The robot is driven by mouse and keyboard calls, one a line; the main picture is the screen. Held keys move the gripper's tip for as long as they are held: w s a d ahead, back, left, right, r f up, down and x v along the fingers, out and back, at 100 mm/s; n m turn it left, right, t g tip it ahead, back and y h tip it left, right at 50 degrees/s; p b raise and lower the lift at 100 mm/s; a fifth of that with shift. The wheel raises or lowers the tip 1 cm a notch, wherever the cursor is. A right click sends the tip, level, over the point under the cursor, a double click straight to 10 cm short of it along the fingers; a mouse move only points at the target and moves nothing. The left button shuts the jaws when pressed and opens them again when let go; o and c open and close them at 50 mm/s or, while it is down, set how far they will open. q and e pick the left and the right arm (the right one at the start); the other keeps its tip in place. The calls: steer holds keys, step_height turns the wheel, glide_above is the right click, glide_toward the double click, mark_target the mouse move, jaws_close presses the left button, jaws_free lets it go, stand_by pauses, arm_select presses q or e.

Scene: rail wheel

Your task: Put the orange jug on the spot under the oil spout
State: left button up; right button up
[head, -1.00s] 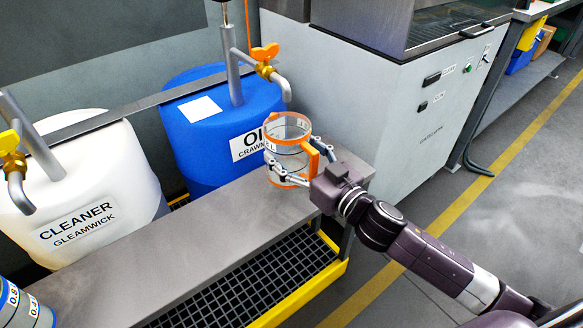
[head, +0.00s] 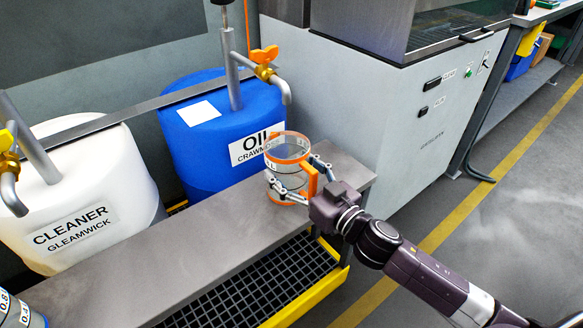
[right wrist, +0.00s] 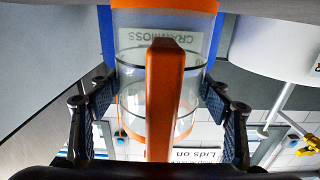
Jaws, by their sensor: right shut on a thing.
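The orange jug (head: 287,174), clear-walled with an orange rim, base and handle, is upright over the right end of the grey bench. My right gripper (head: 300,182) is shut on it from the handle side, with a finger on each side of its body. In the right wrist view the orange handle (right wrist: 163,100) is between the fingers (right wrist: 160,105). The oil spout (head: 286,92) is above the jug, on the pipe by the blue oil drum (head: 210,140). I cannot tell whether the jug's base touches the bench. No marked spot shows. My left gripper is not in view.
The grey bench (head: 190,235) is bare left of the jug, with a black grate (head: 245,290) and yellow edge below. A white cleaner drum (head: 95,190) with its own tap stands left. A grey machine cabinet (head: 400,120) stands behind right.

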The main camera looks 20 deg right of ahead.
steer(key=o, duration=1.3)
steer(key=shift+r, duration=0.1)
